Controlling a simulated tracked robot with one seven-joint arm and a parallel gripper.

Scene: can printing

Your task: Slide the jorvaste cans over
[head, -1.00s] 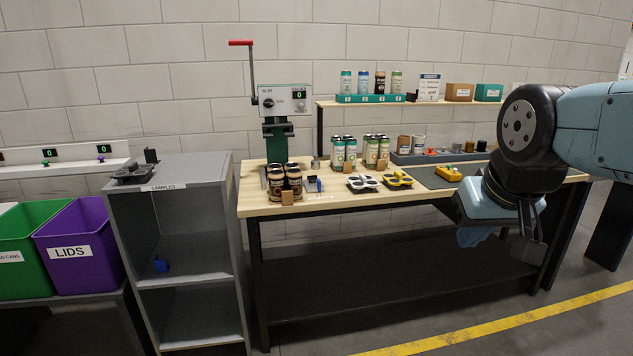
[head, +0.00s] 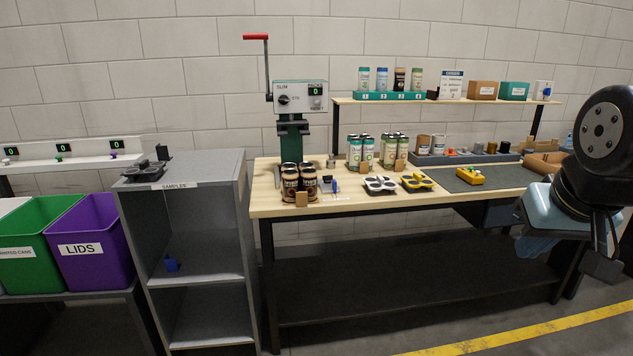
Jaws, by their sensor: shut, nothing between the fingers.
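Dark brown cans (head: 299,180) stand in a tight cluster at the left front of the wooden workbench (head: 350,201), with a small tan card in front. Two clusters of pale cans with green stand behind them: a left one (head: 360,153) and a right one (head: 393,151). The can labels are too small to read, so I cannot tell which are jorvaste. My gripper (head: 603,266) hangs at the right edge of the picture, shut and empty, in front of the bench's right end and away from all the cans.
A lever press (head: 293,120) stands behind the brown cans. A grey shelf unit (head: 200,205) and a purple lids bin (head: 92,245) stand left.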

